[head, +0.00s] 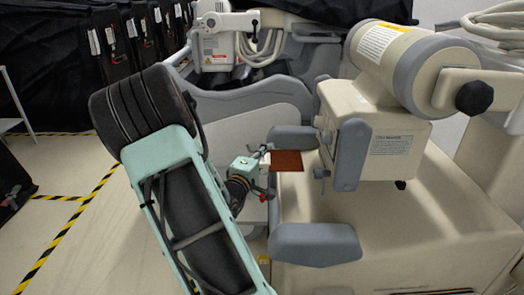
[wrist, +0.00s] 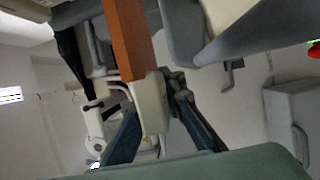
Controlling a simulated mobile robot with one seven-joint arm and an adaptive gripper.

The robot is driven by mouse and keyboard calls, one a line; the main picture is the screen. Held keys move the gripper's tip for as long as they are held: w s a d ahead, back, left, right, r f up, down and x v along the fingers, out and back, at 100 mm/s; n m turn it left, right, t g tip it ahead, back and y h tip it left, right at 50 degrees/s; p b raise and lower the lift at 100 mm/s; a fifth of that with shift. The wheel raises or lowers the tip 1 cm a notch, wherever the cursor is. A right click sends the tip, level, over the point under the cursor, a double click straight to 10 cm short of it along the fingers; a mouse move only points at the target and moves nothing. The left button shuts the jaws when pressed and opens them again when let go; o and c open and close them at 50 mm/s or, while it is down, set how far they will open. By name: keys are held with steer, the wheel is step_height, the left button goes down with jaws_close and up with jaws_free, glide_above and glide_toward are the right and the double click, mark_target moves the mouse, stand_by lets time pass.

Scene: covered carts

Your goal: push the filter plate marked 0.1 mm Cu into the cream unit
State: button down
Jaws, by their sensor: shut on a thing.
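The filter plate is a flat copper-brown square (head: 287,161) with a pale cream tab (wrist: 151,108) at its near end. Its marking cannot be read. My gripper (head: 264,165) is shut on the plate at its tab, and the wrist view shows the fingers (wrist: 152,98) on either side of the tab. The cream unit (head: 400,135) stands to the right, with a grey upright piece (head: 350,155) on its left side. The plate lies roughly flat in the head view, just left of that piece. Whether its far edge touches or enters the unit cannot be told.
A grey padded block (head: 295,137) sits just above the plate and another (head: 315,243) lies below it, both close to my gripper. A cream cylinder (head: 390,60) tops the unit. Open floor with yellow-black tape (head: 75,215) lies to the left.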

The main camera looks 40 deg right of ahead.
mark_target(288, 151)
steer(key=shift+s+d, duration=1.55)
steer(key=shift+d, duration=0.25)
steer(key=shift+p, duration=0.4)
stand_by(0.5)
steer(key=shift+s+d, duration=0.45)
steer(key=shift+d, duration=0.15)
stand_by(0.4)
steer(key=shift+s+d, duration=0.25)
steer(key=shift+s+d+b, duration=0.45)
steer(key=shift+s+d, duration=0.95)
steer(key=shift+d, duration=0.25)
